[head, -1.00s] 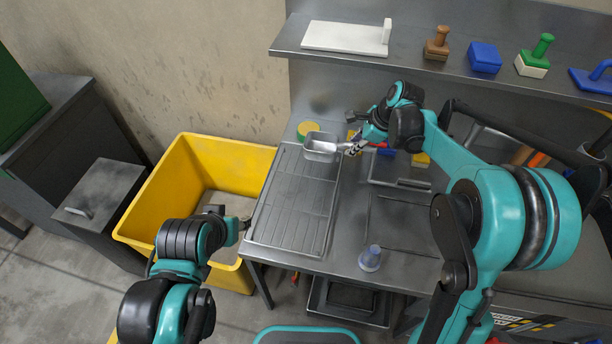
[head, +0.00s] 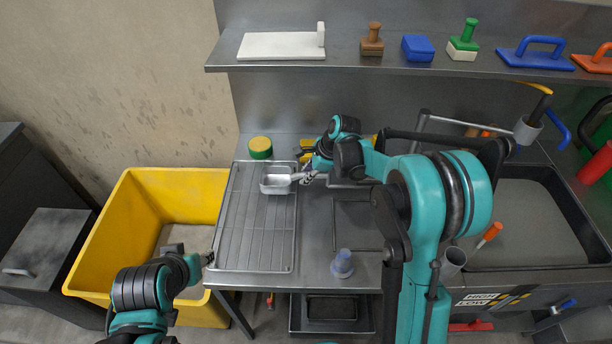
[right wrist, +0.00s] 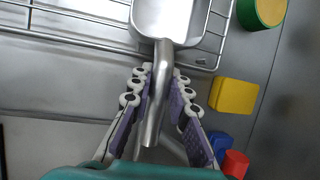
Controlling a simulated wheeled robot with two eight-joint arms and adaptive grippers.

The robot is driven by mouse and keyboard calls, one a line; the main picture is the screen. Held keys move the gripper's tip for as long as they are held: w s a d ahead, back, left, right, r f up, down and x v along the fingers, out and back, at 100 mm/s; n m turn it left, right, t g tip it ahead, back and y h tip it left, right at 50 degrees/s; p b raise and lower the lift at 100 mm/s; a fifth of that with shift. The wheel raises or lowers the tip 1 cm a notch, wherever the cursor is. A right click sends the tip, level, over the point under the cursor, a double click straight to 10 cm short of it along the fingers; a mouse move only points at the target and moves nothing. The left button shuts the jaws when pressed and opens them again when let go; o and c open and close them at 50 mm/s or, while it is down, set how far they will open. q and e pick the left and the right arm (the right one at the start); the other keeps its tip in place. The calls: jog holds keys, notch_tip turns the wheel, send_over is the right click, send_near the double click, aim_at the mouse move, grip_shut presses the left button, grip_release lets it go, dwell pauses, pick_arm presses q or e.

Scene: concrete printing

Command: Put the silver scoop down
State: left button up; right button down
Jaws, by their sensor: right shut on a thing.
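The silver scoop (head: 276,181) is a shallow metal pan with a short handle. It is over the far right part of the wire drying rack (head: 252,243); I cannot tell whether it touches the rack. My right gripper (head: 308,175) is shut on its handle. In the right wrist view the scoop handle (right wrist: 158,95) runs between the finger pads of the right gripper (right wrist: 163,100), and the pan (right wrist: 168,18) overlaps the rack edge. My left gripper (head: 208,257) is by the rack's near left corner, and its fingers are too small to read.
A yellow and green round sponge (head: 260,147) stands behind the rack. Yellow (right wrist: 233,96), blue (right wrist: 219,145) and red (right wrist: 236,163) blocks lie right of the gripper. A clear cup (head: 342,264) stands at the counter's front. A yellow bin (head: 85,240) is at left; a tool shelf (head: 340,62) hangs above.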

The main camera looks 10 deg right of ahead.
jog(key=shift+f, duration=0.2)
jog(key=c, duration=1.4)
grip_release()
jog(key=shift+c, duration=0.2)
jog(key=shift+r, duration=0.15)
jog(key=shift+d+r, duration=0.1)
jog(key=shift+r, duration=0.25)
jog(key=p+v, duration=0.4)
jog(key=v, duration=0.7)
jog(key=s+r+n+t+h, duration=0.1)
jog(key=s+r+n, duration=0.25)
jog(key=s, duration=0.25)
jog(key=s+r+n+t+h, duration=0.1)
jog(key=s+r+n, duration=0.1)
jog(key=s+n, duration=0.35)
jog(key=s+d+f+n+t+h, duration=0.2)
jog(key=s+n, duration=0.8)
jog(key=s, duration=0.3)
jog(key=shift+s+f+n, duration=0.15)
jog(key=shift+f+n, duration=0.1)
jog(key=shift+n, duration=0.15)
